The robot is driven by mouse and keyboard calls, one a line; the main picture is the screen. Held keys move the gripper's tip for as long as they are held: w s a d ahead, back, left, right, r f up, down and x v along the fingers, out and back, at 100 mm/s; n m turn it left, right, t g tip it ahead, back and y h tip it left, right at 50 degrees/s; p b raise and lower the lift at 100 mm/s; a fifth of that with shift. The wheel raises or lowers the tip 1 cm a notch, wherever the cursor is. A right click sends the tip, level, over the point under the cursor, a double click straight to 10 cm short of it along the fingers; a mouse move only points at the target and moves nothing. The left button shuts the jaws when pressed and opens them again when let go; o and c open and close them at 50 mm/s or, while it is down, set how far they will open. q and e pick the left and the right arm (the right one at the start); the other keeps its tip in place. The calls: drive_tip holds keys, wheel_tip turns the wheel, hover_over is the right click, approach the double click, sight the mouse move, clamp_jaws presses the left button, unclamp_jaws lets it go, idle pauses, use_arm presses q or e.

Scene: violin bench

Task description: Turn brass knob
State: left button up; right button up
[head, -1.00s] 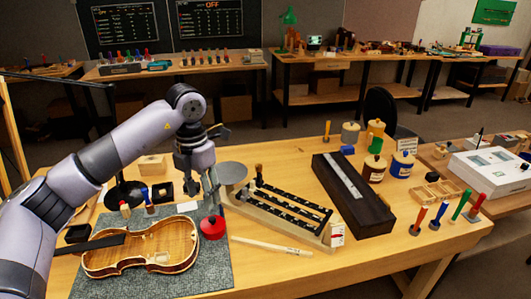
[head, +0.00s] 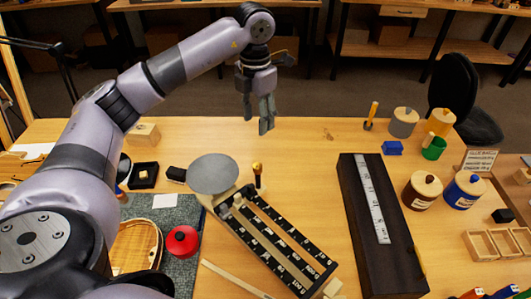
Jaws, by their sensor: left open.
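A triple-beam balance with black marked beams (head: 272,240) and a round grey pan (head: 213,174) stands mid-table. A small upright piece with a brass-coloured top (head: 257,168) stands beside the beams, just right of the pan. I cannot tell whether it is fixed to the balance. A small pale knob (head: 238,201) sits at the beams' pan end. My left gripper (head: 257,124) is open and empty, pointing down in the air. In the picture it is above the brass-topped piece and apart from it. My right gripper is not in view.
A long dark case with a pale ruled strip (head: 371,200) lies right of the balance. Several jars, including a blue one (head: 464,190), stand farther right. A red round-lidded item (head: 182,242) and a violin body (head: 136,247) are at left. The table's back middle is clear.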

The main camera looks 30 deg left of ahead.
use_arm(q)
drive_tip(key=p, duration=0.1)
approach(257, 166)
wheel_tip(257, 166, down, 8)
drive_tip(key=shift+r+p, duration=0.1)
drive_tip(key=shift+p, duration=1.15)
drive_tip(key=shift+w+f, duration=0.1)
drive_tip(key=shift+f, duration=0.5)
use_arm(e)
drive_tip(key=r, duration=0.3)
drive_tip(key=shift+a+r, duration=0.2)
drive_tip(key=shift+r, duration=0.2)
use_arm(q)
drive_tip(key=shift+c, duration=0.6)
